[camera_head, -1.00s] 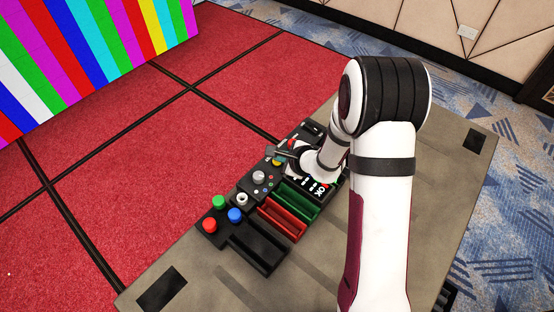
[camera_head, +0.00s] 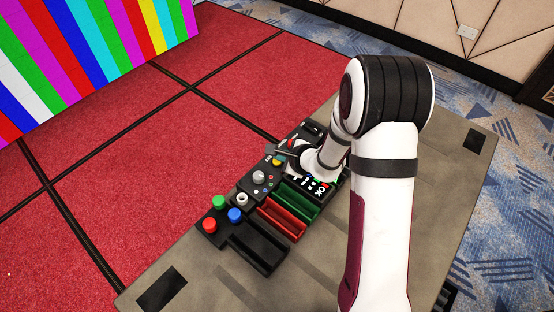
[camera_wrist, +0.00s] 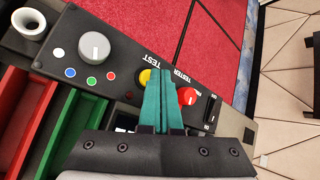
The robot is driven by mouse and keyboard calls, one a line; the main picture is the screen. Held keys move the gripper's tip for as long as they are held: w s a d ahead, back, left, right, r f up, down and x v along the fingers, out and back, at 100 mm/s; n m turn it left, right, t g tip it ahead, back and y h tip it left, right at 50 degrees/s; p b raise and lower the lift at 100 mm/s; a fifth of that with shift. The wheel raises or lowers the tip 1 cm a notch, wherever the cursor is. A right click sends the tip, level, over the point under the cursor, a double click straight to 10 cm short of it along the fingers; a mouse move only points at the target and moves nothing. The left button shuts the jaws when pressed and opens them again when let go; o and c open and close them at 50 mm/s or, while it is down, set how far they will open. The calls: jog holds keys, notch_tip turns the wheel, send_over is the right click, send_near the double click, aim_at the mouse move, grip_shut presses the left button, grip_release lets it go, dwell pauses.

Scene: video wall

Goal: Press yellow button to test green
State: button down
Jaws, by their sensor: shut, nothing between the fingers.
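The yellow button (camera_wrist: 145,77) sits on the black panel by the word TEST in the wrist view, partly covered by my fingers. In the head view the yellow button (camera_head: 278,163) shows beside my wrist. My gripper (camera_wrist: 163,74) is shut and empty, its teal fingertips over or just beside the button's right edge. I cannot tell whether they touch it. A grey knob (camera_wrist: 95,46) stands left of the button, with white, blue, green (camera_wrist: 91,82) and red dots around its lower side. The video wall (camera_head: 90,55) shows multicoloured vertical bars.
A red knob (camera_wrist: 188,96) by the word TESTER and a black switch (camera_wrist: 211,109) are close right of my fingers. Red (camera_head: 282,218) and green (camera_head: 298,201) trays lie near the panel. Green, blue and red buttons stand on a black box (camera_head: 222,238) at left.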

aim_at(280, 165)
jog(key=shift+r, duration=0.35)
jog(key=shift+r, duration=0.1)
notch_tip(280, 165, up, 5)
jog(key=shift+f, duration=0.1)
dwell(0.4)
dwell(0.5)
